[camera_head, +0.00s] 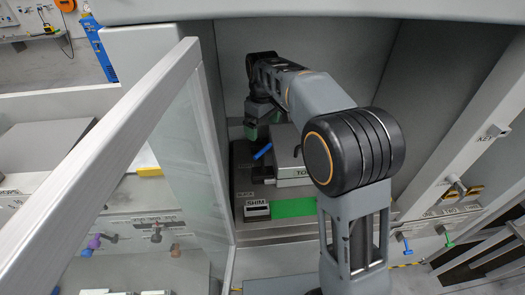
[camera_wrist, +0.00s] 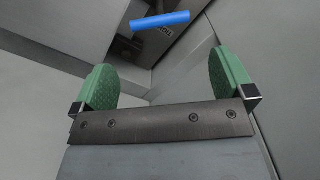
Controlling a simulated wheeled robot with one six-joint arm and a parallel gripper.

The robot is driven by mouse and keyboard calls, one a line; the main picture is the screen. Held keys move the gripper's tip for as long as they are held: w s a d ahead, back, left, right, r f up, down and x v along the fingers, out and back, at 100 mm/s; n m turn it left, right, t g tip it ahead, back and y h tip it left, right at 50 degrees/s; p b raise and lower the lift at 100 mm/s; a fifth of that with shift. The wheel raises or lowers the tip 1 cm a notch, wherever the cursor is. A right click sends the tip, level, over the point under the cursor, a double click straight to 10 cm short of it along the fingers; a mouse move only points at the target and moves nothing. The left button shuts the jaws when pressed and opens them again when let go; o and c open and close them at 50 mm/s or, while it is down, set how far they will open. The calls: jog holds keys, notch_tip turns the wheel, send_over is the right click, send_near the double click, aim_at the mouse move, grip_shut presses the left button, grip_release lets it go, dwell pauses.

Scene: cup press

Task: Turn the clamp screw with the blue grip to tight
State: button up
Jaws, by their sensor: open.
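The blue grip (camera_head: 262,151) of the clamp screw is a short blue bar, tilted, at the left of the grey block inside the enclosure. It also shows in the wrist view (camera_wrist: 160,21), at the top, beyond the fingertips. My gripper (camera_head: 263,122) is above and near the blue grip in the head view. In the wrist view my gripper (camera_wrist: 165,73) has its two green-padded fingers wide apart with nothing between them. The screw's shaft is not clearly visible.
A grey block (camera_head: 293,181) with partly hidden lettering stands beside the grip. A box marked SHIM (camera_head: 257,211) and a green pad (camera_head: 293,208) lie in front. A glass door (camera_head: 180,150) stands open at the left.

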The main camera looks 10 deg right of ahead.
aim_at(263, 149)
notch_tip(263, 149, down, 11)
jog(key=shift+r+p, duration=0.15)
jog(key=shift+p, duration=0.15)
jog(key=c, duration=0.6)
jog(key=shift+c, duration=0.2)
